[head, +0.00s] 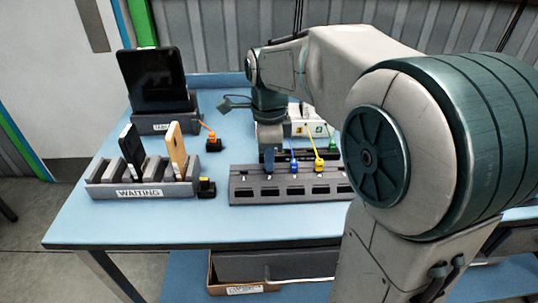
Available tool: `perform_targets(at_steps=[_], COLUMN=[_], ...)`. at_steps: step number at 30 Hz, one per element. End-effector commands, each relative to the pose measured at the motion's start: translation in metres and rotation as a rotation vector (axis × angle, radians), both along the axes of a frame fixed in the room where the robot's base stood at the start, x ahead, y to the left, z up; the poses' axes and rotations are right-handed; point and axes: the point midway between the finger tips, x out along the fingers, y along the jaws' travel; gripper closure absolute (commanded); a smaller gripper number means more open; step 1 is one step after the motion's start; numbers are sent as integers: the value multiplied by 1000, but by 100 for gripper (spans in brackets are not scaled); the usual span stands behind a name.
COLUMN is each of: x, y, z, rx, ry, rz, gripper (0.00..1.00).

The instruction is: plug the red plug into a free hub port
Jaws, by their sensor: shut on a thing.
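The hub (290,184) is a dark grey strip with a row of ports on the blue table. A blue plug (293,166) and a yellow plug (319,163) stand in two of its ports. My gripper (269,167) points down at the hub, over a port just left of the blue plug. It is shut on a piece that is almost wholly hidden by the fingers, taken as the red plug. I cannot tell whether that plug is seated. The leftmost port (243,176) looks empty. My arm hides the hub's right end.
An orange plug (213,139) stands in a black holder left of my gripper. A tablet (155,83) stands on a dock behind. The table front is clear.

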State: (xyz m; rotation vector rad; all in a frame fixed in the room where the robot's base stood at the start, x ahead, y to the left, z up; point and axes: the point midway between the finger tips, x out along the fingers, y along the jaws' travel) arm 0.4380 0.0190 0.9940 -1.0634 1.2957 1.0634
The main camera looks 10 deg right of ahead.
Motion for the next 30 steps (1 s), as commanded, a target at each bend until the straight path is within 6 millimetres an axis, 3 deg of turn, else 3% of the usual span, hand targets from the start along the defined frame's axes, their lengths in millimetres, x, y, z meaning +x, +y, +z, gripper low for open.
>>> perform_targets(at_steps=[30], x=[0], y=[0], z=[-14], rx=[-1], ry=[2], rz=[0], gripper=[100])
